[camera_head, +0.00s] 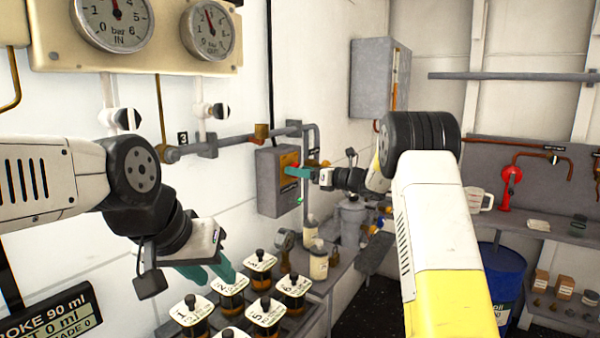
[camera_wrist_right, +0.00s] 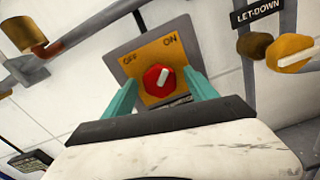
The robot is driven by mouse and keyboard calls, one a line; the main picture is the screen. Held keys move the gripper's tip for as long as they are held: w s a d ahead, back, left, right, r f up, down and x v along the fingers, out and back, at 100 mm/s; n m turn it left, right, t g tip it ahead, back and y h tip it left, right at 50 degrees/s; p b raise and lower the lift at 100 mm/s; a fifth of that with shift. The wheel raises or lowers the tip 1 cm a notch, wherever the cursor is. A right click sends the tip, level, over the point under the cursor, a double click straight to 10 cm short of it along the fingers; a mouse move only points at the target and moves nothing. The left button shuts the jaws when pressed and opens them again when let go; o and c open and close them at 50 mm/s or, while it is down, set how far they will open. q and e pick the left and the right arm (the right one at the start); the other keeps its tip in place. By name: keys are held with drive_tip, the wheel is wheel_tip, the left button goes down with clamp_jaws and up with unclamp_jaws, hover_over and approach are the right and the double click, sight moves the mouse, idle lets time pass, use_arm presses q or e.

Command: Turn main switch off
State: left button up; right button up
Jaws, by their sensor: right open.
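The main switch is a red round knob (camera_wrist_right: 157,80) on an orange plate (camera_wrist_right: 149,57) marked OFF and ON. Its white bar slants up toward the ON label in the right wrist view. The plate is on a grey wall box (camera_head: 272,192). My right gripper (camera_head: 297,172) is at the front of this box. In the right wrist view its teal fingers (camera_wrist_right: 158,92) are open, one on each side of the knob. I cannot tell whether they touch it. My left gripper (camera_head: 208,273) hangs at the left, its teal fingers apart and empty, above the labelled jars.
Several jars with white labelled lids (camera_head: 265,311) stand below my left gripper. Pipes run along the wall beside the box. A LET-DOWN valve (camera_wrist_right: 289,52) shows right of the switch. Two gauges (camera_head: 113,18) hang upper left. A blue drum (camera_head: 502,275) stands at the right.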

drive_tip(key=shift+a, duration=0.15)
drive_tip(key=c, duration=1.4)
drive_tip(key=shift+n, duration=0.3)
drive_tip(key=n, duration=1.3)
drive_tip(key=shift+f+n, duration=0.1)
drive_tip(key=shift+n, duration=2)
